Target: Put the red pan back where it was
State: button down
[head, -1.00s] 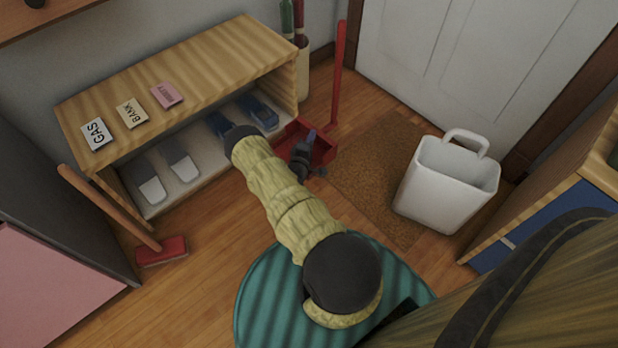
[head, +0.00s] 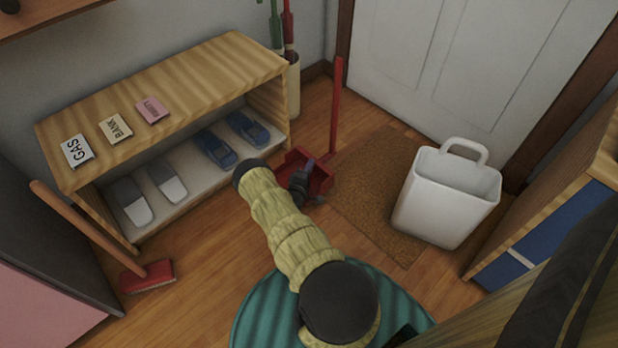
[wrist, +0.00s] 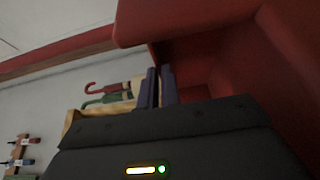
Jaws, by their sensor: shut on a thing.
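The red pan (head: 321,184) is a dustpan with a long upright red handle (head: 336,105). In the head view it is by the right front end of the wooden shoe shelf, at the left edge of the brown doormat. My gripper (head: 305,170) is shut on the pan, seemingly at its rim; my arm and hand hide part of the pan. In the wrist view the pan (wrist: 240,60) fills the upper right, beside my closed fingers (wrist: 160,86). I cannot tell whether the pan touches the floor.
The shoe shelf (head: 180,85) holds slippers and labelled cards. An umbrella holder (head: 293,85) stands at its right end. A white bin (head: 440,205) stands on the doormat (head: 375,190). A green round seat (head: 260,310) is below my arm.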

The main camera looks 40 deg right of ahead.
jog(key=shift+f+b, duration=1.15)
jog(key=shift+f, duration=0.7)
jog(key=shift+f, duration=0.1)
jog(key=c, duration=1.6)
grip_release()
